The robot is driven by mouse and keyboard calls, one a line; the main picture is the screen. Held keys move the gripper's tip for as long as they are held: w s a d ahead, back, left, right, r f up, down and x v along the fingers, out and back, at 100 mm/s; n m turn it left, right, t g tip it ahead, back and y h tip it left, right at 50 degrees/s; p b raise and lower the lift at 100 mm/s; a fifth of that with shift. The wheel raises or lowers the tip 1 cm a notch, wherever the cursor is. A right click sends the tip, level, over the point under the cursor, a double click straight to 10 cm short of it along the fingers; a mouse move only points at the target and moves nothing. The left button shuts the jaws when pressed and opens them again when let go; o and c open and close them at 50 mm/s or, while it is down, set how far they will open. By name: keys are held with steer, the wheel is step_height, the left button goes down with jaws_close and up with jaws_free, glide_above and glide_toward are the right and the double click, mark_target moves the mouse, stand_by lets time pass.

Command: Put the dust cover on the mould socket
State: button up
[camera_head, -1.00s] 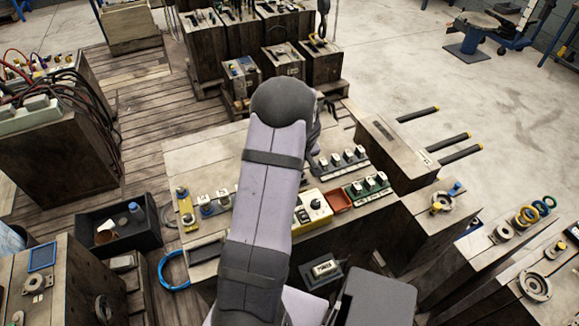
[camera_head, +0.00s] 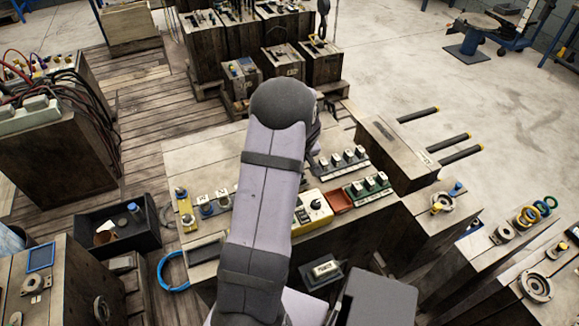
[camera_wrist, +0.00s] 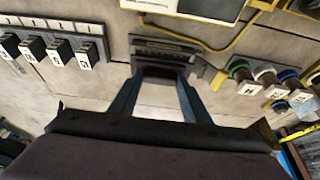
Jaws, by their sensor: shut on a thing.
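In the wrist view my gripper (camera_wrist: 161,84) points at a grey slotted housing on the wooden bench top, which looks like the mould socket (camera_wrist: 165,46). The fingers are shut on a small dark grey piece, likely the dust cover (camera_wrist: 160,73), at the fingertips. It lies right in front of the socket in the picture. I cannot tell whether the two touch or whether a gap is left. In the head view my arm hides the gripper, the cover and the socket.
In the wrist view, a row of black labelled blocks (camera_wrist: 58,51) stands left. Coloured connectors (camera_wrist: 265,76) stand close on the right, and a yellow cable (camera_wrist: 222,48) curves behind the socket. The head view shows a red tray (camera_head: 339,200) and a yellow switch box (camera_head: 315,208) on the bench.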

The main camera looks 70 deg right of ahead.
steer(key=shift+f+b, duration=0.85)
steer(key=shift+b, duration=0.55)
stand_by(0.6)
stand_by(0.3)
steer(key=o, duration=1.6)
steer(key=shift+c, duration=0.2)
steer(key=shift+r, duration=0.15)
steer(key=shift+r+p, duration=2.35)
steer(key=shift+r, duration=1.3)
